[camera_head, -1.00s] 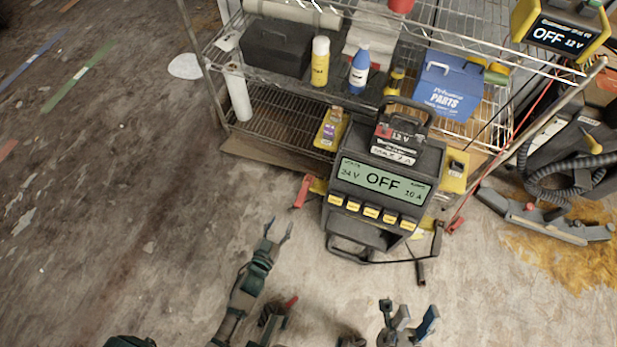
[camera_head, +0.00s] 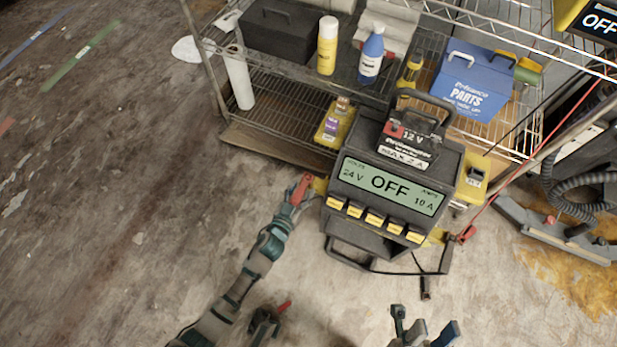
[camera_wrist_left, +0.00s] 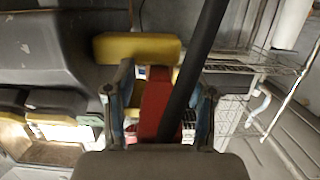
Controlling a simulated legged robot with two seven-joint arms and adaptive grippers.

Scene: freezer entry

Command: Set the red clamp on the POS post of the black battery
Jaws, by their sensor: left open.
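The red clamp (camera_head: 303,188) hangs at the left side of the charger, beside a yellow holder. My left gripper (camera_head: 293,192) is open, with its fingers on either side of the red clamp. In the left wrist view the red clamp (camera_wrist_left: 156,100) stands between the open fingers, with a dark cable crossing in front. The black battery (camera_head: 411,137), marked 12 V, sits on top of the charger. Its red post area (camera_head: 393,130) is at its left; the POS lettering is too small to read. My right gripper (camera_head: 422,328) is low in the head view, fingers apart and empty.
The charger (camera_head: 388,187) reads OFF, 24 V and 10 A. A second red clamp (camera_head: 466,234) hangs at its right with a cable. The wire shelf (camera_head: 285,110) with bottles and a blue parts box (camera_head: 472,85) stands behind. The floor at left is clear.

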